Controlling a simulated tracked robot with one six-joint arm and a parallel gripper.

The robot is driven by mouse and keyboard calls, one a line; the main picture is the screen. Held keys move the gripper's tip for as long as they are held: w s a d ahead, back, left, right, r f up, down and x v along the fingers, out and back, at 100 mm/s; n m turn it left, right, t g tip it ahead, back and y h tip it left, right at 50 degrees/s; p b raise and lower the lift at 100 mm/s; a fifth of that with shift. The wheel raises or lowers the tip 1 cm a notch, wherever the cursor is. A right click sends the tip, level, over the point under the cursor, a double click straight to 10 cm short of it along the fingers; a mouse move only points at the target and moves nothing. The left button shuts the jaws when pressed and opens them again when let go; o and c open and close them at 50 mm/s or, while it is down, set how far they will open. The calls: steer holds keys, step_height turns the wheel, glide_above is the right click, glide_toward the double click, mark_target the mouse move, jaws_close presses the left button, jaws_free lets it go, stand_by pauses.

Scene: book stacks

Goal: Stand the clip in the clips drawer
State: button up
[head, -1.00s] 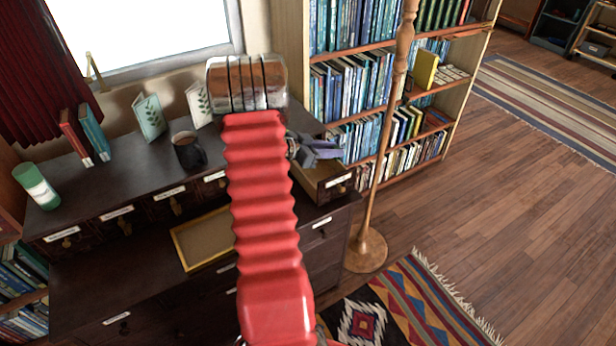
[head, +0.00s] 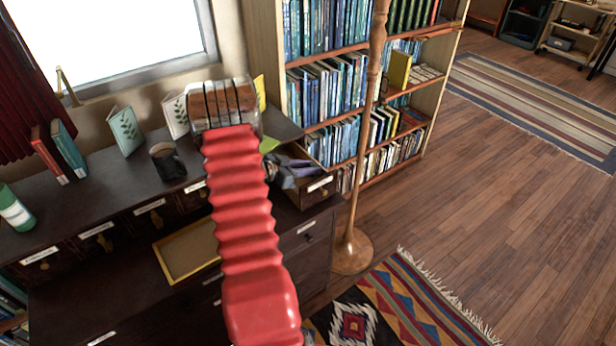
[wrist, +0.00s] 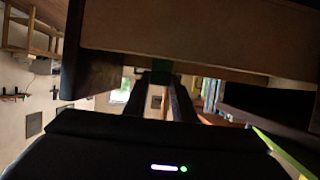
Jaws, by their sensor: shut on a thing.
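The open drawer (head: 318,194) juts from the right end of the dark desk's upper row. Its label is too small to read, so I cannot confirm it is the clips drawer. My gripper (head: 303,168) is low over this drawer, its fingers pointing right. In the wrist view the two dark fingers (wrist: 160,92) are close together on a small dark green piece (wrist: 162,67), seemingly the clip. A pale wooden panel (wrist: 200,45), probably the drawer's, hides part of that view. The clip cannot be made out in the head view, and whether it touches the drawer is unclear.
A wooden lamp pole (head: 362,150) stands just right of the drawer, before a full bookcase (head: 335,145). A dark mug (head: 167,162) and standing cards (head: 126,130) are on the desk top. A yellow-framed tray (head: 188,255) lies below.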

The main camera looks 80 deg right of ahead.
steer(key=shift+f, duration=1.85)
steer(key=shift+f, duration=0.1)
steer(key=o, duration=1)
steer(key=v, duration=1.2)
steer(key=shift+w+d, duration=0.1)
